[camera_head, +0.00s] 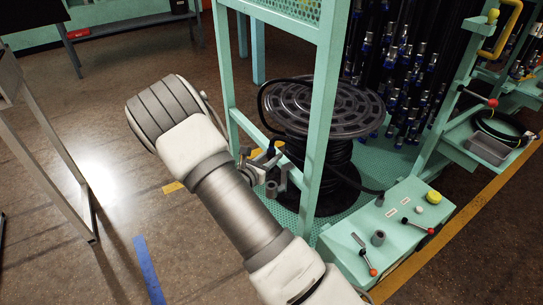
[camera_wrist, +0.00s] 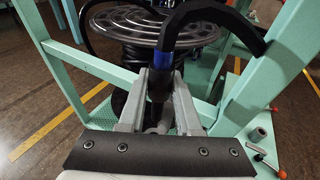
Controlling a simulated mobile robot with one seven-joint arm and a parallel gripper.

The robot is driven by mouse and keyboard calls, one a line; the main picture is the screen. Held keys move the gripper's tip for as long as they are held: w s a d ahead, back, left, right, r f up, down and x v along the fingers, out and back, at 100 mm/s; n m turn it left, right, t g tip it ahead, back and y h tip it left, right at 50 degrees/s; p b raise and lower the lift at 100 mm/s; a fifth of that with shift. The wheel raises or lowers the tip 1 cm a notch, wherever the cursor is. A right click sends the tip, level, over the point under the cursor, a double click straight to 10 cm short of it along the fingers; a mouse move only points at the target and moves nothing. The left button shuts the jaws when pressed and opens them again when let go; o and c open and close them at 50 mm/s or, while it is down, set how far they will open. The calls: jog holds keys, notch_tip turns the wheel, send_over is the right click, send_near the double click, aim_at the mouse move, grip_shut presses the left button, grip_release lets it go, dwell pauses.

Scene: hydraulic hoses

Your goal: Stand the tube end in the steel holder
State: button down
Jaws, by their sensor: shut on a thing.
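My gripper (camera_wrist: 162,82) is shut on the tube end, a dark hose end with a blue band (camera_wrist: 164,59) just above the fingers in the wrist view. The black hose arches from it up and to the right. In the head view my gripper (camera_head: 268,168) is beside a green upright post, and the tube end is small and partly hidden there. A short grey hollow cylinder, apparently the steel holder (camera_head: 378,238), stands on the green control box. It also shows at the right of the wrist view (camera_wrist: 258,134), apart from the tube end.
A green frame post (camera_head: 322,110) stands between my gripper and the control box (camera_head: 410,222). A large black hose reel (camera_head: 325,106) is behind. The box carries red-knobbed levers (camera_head: 418,228) and a yellow knob (camera_head: 434,197). Several hanging hoses (camera_head: 402,80) fill the back.

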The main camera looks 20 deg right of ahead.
aim_at(271, 172)
jog(key=shift+f+b, duration=1.85)
jog(key=shift+f, duration=0.85)
jog(key=shift+f+b, duration=2.1)
jog(key=shift+f, duration=0.85)
jog(key=c, duration=0.5)
grip_release()
jog(key=shift+r, duration=0.1)
jog(key=p+v, duration=0.4)
jog(key=v, duration=1.3)
jog(key=shift+s+a+r, duration=0.1)
jog(key=shift+a, duration=0.05)
